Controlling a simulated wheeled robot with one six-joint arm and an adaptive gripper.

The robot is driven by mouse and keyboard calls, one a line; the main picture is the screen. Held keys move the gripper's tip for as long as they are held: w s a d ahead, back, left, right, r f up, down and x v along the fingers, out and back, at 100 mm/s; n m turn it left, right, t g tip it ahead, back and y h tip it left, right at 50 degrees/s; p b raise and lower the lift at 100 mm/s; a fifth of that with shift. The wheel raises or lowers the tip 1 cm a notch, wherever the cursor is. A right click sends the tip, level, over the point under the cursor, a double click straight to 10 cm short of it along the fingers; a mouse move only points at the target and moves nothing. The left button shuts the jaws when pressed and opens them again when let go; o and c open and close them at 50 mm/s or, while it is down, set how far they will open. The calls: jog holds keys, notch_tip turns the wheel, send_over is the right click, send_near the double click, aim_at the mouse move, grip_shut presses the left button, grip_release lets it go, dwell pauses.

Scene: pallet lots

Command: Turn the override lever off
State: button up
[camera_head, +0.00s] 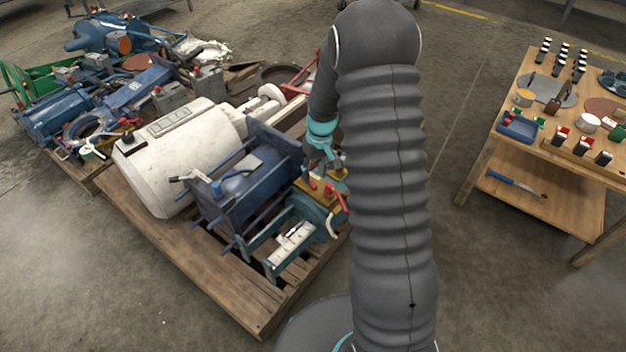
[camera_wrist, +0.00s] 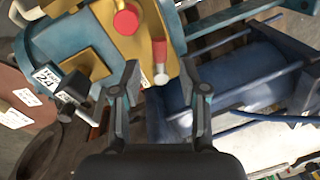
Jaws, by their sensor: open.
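A short lever with a red grip and pale end (camera_wrist: 160,58) lies on a tan plate (camera_wrist: 130,42) on a teal machine (camera_wrist: 75,45). A round red knob (camera_wrist: 126,21) is beside it. No readable label says which one is the override lever. My gripper (camera_wrist: 166,88) is open and empty. Its fingertips are just below the red-grip lever in the wrist view, one on each side, with no clear contact. In the head view the teal machine (camera_head: 312,212) sits at the pallet's right corner, with red handles (camera_head: 333,192) on top. My arm hides part of it.
A blue frame machine (camera_head: 245,185) stands directly left of the teal one, and a white tank (camera_head: 175,150) is beyond it. All rest on a wooden pallet (camera_head: 205,265). A second loaded pallet is behind left. A wooden table (camera_head: 560,160) stands right across open floor.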

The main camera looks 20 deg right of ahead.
aim_at(312, 183)
jog(key=shift+a+f, duration=0.15)
jog(key=shift+f, duration=0.75)
jog(key=shift+a+f, duration=0.1)
jog(key=shift+f, duration=0.8)
grip_shut()
